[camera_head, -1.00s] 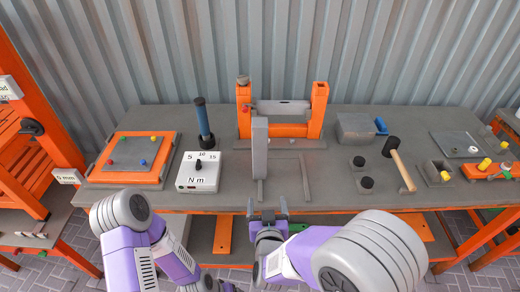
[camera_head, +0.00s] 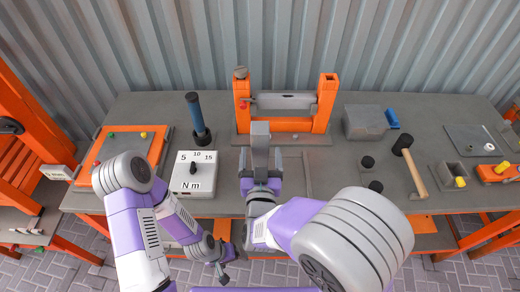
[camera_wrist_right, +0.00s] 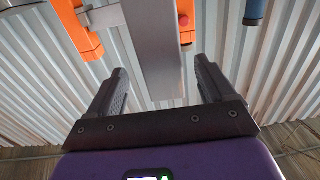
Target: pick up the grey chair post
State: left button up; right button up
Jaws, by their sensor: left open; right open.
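The grey chair post (camera_head: 260,130) stands upright near the middle of the workbench, in front of the orange frame. My right gripper (camera_head: 260,157) is open at the post, with a finger on either side. In the right wrist view the grey post (camera_wrist_right: 150,45) rises between the two open fingers of the right gripper (camera_wrist_right: 159,66), with visible gaps beside it. The post's lower part is hidden by the gripper in the head view. My left gripper (camera_head: 223,273) is open and empty, low in front of the bench edge.
An orange frame (camera_head: 328,95) with a grey crossbar stands behind the post. A white torque dial box (camera_head: 193,185) and a blue-handled tool (camera_head: 194,112) are to the left. To the right are a grey box (camera_head: 363,122), black knobs and a mallet (camera_head: 413,175).

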aim_at(260, 149)
jog(key=w, duration=0.2)
jog(key=w+b, duration=0.1)
jog(key=w, duration=0.2)
jog(key=shift+w+a+f, duration=0.1)
jog(key=shift+w+f, duration=0.1)
jog(key=shift+w, duration=0.1)
jog(key=shift+r, duration=0.1)
grip_shut()
